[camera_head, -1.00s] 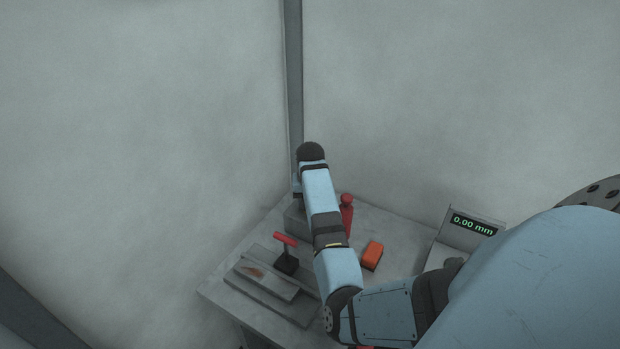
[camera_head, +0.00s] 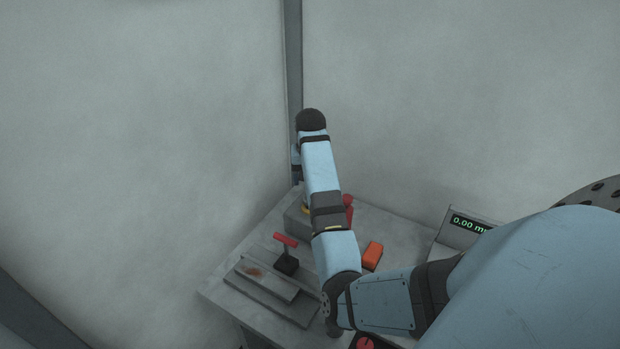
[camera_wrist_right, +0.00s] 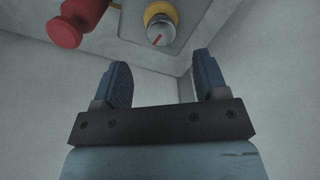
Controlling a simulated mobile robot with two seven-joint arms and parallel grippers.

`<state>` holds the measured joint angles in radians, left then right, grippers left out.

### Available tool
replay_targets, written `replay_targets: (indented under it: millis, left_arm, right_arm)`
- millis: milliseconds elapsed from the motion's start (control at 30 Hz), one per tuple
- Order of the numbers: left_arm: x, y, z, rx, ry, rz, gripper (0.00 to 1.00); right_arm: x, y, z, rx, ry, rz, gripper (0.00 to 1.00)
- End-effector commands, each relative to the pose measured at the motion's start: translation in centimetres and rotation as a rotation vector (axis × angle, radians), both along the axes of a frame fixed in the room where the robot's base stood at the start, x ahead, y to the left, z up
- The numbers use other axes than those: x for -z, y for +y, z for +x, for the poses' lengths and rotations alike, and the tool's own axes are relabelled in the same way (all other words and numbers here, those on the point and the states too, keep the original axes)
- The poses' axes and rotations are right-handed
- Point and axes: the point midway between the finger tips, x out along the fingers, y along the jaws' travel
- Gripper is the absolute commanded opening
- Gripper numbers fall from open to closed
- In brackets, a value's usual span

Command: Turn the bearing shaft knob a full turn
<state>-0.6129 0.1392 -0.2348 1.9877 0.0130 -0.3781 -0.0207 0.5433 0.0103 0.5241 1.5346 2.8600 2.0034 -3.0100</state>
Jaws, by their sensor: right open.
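The bearing shaft knob, a silver cap with a red line on a yellow collar, shows at the top of the right wrist view (camera_wrist_right: 161,30). It sits on a grey block (camera_wrist_right: 190,22). In the head view only a bit of its yellow collar (camera_head: 305,209) shows beside my right arm. My right gripper (camera_wrist_right: 162,68) is open and empty. In the wrist view the knob appears beyond the fingertips, between their lines and apart from them. My arm hides most of the gripper in the head view. My left gripper is in neither view.
A red bottle-shaped object (camera_wrist_right: 75,22) stands close beside the block. On the table are an orange block (camera_head: 372,256), a red-handled tool on a black base (camera_head: 286,254) and a grey plate (camera_head: 262,278). A display (camera_head: 472,223) stands at the right. Walls rise behind the table.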

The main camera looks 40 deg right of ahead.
Motion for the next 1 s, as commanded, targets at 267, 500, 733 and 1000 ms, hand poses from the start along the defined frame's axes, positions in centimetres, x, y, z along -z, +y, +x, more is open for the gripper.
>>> replay_targets:
  millis: [267,500,733,1000]
  left_arm:
    - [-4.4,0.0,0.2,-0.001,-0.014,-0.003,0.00]
    - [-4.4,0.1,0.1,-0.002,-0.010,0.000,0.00]
    - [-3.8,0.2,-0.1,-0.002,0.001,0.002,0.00]
    - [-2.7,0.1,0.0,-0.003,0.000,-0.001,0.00]
  right_arm:
    - [-4.1,0.0,0.0,0.000,0.002,0.001,0.67]
    - [-4.2,0.0,0.0,0.000,0.001,0.000,0.67]
    - [-4.2,-0.1,0.0,0.009,0.004,-0.009,0.67]
    - [-8.6,-6.4,-1.3,0.479,0.049,-0.439,0.67]
